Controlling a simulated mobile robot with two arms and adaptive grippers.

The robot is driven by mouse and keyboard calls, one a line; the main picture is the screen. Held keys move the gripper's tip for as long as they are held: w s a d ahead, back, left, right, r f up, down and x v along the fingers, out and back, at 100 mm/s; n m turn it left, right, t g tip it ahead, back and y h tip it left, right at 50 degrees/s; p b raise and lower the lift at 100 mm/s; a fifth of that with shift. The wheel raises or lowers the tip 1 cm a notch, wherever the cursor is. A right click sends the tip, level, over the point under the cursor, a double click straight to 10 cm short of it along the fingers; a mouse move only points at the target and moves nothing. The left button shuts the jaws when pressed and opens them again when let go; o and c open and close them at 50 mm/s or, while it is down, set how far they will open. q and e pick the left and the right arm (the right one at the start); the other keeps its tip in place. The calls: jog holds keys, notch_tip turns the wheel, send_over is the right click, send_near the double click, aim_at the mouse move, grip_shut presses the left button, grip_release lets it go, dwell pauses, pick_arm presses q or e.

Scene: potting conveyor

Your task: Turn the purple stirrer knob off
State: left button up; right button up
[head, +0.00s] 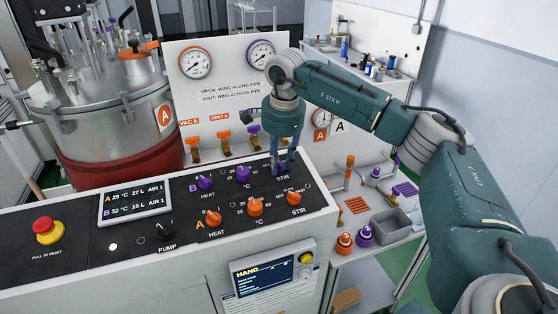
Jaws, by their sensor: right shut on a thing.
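My right gripper (283,166) reaches down onto the upper row of the black control panel (180,208), just above the STIR label. Its fingers are shut on the purple stirrer knob, which they almost wholly hide, so I cannot tell which way its pointer faces. In the same row, to the left, are the purple °C knob (243,174) and the purple HEAT knob (205,183). The orange STIR knob (294,199) sits just below and to the right of my fingers. My left gripper is not in view.
Orange °C (255,207) and orange HEAT (214,218) knobs lie in the lower row. A red stop button (43,225) is at far left. Behind the panel stand a gauge board (222,80) with valves and a steel vessel (98,104). A grey bin (390,222) stands right.

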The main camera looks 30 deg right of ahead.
jog(key=n, duration=0.4)
jog(key=shift+w+d+r, duration=0.1)
jog(key=shift+d+r, duration=0.05)
jog(key=shift+n, duration=1.3)
jog(key=shift+w+r, duration=0.1)
jog(key=o, duration=1.1)
jog(key=shift+o, duration=0.3)
notch_tip(320, 180, up, 12)
jog(key=s, duration=0.2)
jog(key=shift+a+f, duration=0.2)
